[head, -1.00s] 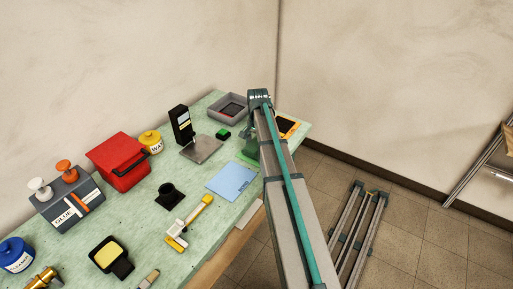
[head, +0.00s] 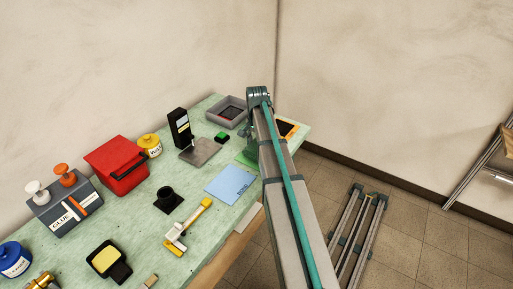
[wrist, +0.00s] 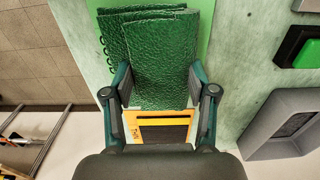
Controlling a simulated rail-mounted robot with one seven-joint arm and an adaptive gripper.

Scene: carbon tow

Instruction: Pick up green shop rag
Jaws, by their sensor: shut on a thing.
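The green shop rag (wrist: 160,60) is a dark green, crinkled, folded cloth in the wrist view. My gripper (wrist: 160,84) is shut on it, with one finger at its left edge and one at its right. A brighter green flat patch (wrist: 206,24) shows beside and behind the rag. I cannot tell how far the rag is off the bench. In the head view my arm hides most of the gripper and rag; the bright green patch (head: 243,159) shows left of the arm.
An orange-framed dark panel (wrist: 163,128) lies near the bench's end. A grey tray (head: 226,111) and a green button box (head: 222,137) stand close by. A blue sheet (head: 230,184) lies left of my arm. Open floor (head: 425,245) is to the right.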

